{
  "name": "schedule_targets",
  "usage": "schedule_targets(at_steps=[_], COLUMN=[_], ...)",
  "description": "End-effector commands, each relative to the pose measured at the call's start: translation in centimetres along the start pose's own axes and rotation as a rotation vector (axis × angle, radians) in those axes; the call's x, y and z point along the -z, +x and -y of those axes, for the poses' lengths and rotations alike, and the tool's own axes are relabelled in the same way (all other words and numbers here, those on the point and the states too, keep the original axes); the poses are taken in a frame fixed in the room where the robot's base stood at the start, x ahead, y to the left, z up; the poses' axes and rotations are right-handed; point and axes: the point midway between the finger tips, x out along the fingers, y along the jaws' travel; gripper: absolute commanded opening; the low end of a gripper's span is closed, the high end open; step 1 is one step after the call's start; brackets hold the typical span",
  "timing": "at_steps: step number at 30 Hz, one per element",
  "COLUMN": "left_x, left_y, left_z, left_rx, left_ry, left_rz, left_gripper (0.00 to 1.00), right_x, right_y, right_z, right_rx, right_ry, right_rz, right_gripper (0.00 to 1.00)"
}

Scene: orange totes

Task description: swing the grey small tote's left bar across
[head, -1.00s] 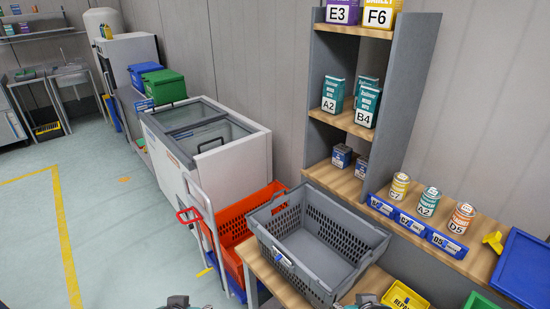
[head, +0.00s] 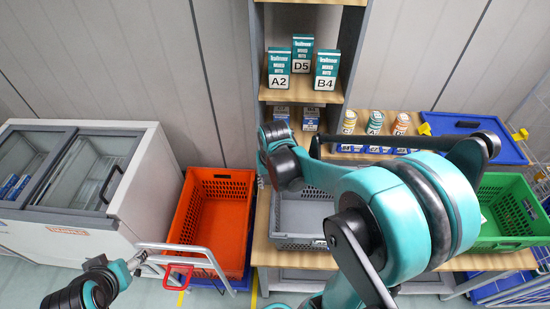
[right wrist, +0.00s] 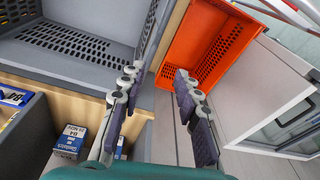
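The grey small tote (head: 298,212) stands on the wooden bench in the head view, its right part hidden behind my right arm. In the right wrist view its grey wall and slotted inside (right wrist: 70,42) fill the upper left. I cannot make out its left bar clearly. My right gripper (right wrist: 157,82) is open and empty, its two dark-padded fingers apart beside the tote's rim. In the head view the right wrist is above the tote's left end, and its fingers are mostly hidden. My left gripper (head: 138,262) is low at the left, small and unclear beside the cart handle.
An orange crate (head: 180,232) stands just left of the bench, with a metal cart handle (head: 200,252) before it. A white chest freezer (head: 150,180) is further left. A shelf (head: 345,95) with teal boxes rises behind the tote. A green crate (head: 500,243) is at the right.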

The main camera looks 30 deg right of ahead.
Motion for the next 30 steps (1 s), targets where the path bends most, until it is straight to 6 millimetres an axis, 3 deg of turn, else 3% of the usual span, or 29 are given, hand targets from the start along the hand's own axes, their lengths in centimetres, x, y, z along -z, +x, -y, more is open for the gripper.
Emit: schedule_targets(at_steps=[1,3,9,17,30], left_x=[1.8,3.1,4.6,4.0,2.0], left_y=[-1.8,-2.5,-4.0,-3.9,-1.0], left_z=[0.4,1.0,1.3,1.0,1.0], left_rx=[-0.002,-0.005,-0.005,-0.004,-0.004], left_ry=[0.003,0.007,0.013,0.013,0.013], left_rz=[0.0,0.001,-0.001,-0.003,-0.003], left_gripper=[0.67,0.67,0.67,0.67,0.67], right_x=[1.2,2.1,2.8,2.4,1.6], right_y=[-0.8,-0.1,1.4,2.9,8.2], right_z=[0.0,0.1,-0.8,-1.5,-1.5], right_rx=[-0.011,-0.025,-0.045,-0.046,-0.046], right_ry=[0.036,0.081,0.153,0.165,0.164], right_rz=[0.034,0.076,0.151,0.164,0.163], right_gripper=[0.33,0.33,0.33,0.33,0.33])
